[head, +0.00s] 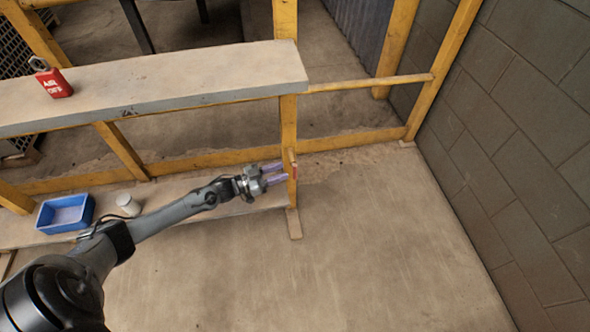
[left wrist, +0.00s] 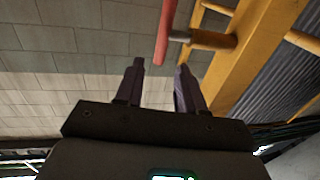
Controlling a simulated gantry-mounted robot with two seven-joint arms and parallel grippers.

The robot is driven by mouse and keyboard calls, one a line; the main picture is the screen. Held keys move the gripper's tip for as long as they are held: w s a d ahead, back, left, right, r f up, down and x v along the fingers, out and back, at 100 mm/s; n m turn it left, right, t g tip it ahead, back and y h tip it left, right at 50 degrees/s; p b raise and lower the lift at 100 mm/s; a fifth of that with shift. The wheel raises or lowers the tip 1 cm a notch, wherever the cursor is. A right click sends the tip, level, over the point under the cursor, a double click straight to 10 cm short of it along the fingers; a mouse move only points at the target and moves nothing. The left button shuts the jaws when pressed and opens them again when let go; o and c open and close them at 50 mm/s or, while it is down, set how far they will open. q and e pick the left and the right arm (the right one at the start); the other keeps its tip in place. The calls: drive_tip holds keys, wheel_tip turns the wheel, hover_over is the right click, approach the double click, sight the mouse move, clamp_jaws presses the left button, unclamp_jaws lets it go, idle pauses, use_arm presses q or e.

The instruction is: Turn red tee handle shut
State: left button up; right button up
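The red tee handle (head: 294,170) is on the yellow post in the head view, partly hidden by my left gripper. In the left wrist view its red bar (left wrist: 166,35) hangs from the top edge, joined to a grey and brown stem (left wrist: 205,39) that runs to the yellow post. My left gripper (head: 283,172) is close beside the handle. In the left wrist view its fingers (left wrist: 160,66) are apart, with the bar's end near the gap between the tips. I cannot tell whether they touch it. My right gripper is not in view.
A red AIR OFF tag or lock (head: 53,83) stands on the upper shelf (head: 200,75). A blue tray (head: 45,216) and a white cylinder (head: 128,205) are on the lower board. A block wall (head: 520,150) rises at right; the floor (head: 380,260) before it is clear.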

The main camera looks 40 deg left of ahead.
sight(295, 171)
use_arm(q)
drive_tip(key=b+x, duration=0.2)
drive_tip(key=x, duration=0.4)
drive_tip(key=shift+w+d, duration=0.15)
drive_tip(key=shift+w, duration=0.05)
clamp_jaws()
